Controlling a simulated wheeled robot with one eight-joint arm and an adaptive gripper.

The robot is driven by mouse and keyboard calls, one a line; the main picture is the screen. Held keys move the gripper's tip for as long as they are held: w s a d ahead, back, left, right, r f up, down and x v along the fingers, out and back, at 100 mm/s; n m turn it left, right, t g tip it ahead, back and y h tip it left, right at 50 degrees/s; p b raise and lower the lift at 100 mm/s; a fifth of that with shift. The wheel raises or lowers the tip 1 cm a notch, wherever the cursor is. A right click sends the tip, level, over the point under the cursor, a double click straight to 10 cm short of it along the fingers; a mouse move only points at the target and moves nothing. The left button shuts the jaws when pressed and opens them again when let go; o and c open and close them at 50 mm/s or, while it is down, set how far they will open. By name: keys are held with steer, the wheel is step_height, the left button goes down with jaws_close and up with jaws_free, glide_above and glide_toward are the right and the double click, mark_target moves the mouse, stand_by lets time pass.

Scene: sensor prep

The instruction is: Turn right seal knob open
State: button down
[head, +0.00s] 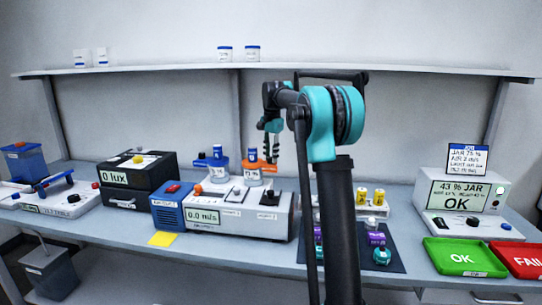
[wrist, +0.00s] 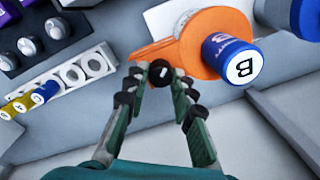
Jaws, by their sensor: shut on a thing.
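The right seal knob is a small round black knob (wrist: 160,73) with a white mark, on the arm of an orange holder (wrist: 195,48) in the wrist view. A blue cylinder marked B (wrist: 232,60) is in this holder, to the right of the knob. My gripper (wrist: 157,85) is shut on the knob, with a finger on each side of it. In the head view my gripper (head: 271,150) reaches down to the orange holder (head: 258,164), and the knob cannot be made out there.
A blue holder (head: 211,162) stands left of the orange one. A grey instrument reading 0.0 m/s (head: 243,219) sits in front. A 0 lux box (head: 115,180) is at left. A green OK tray (head: 463,257) and a red FAIL tray (head: 524,260) lie at right. A shelf (head: 180,68) runs above.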

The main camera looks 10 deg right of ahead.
steer(key=c, duration=1.3)
jaws_free()
step_height(320, 180, up, 12)
steer(key=shift+s+d, duration=0.15)
steer(key=shift+s, duration=0.1)
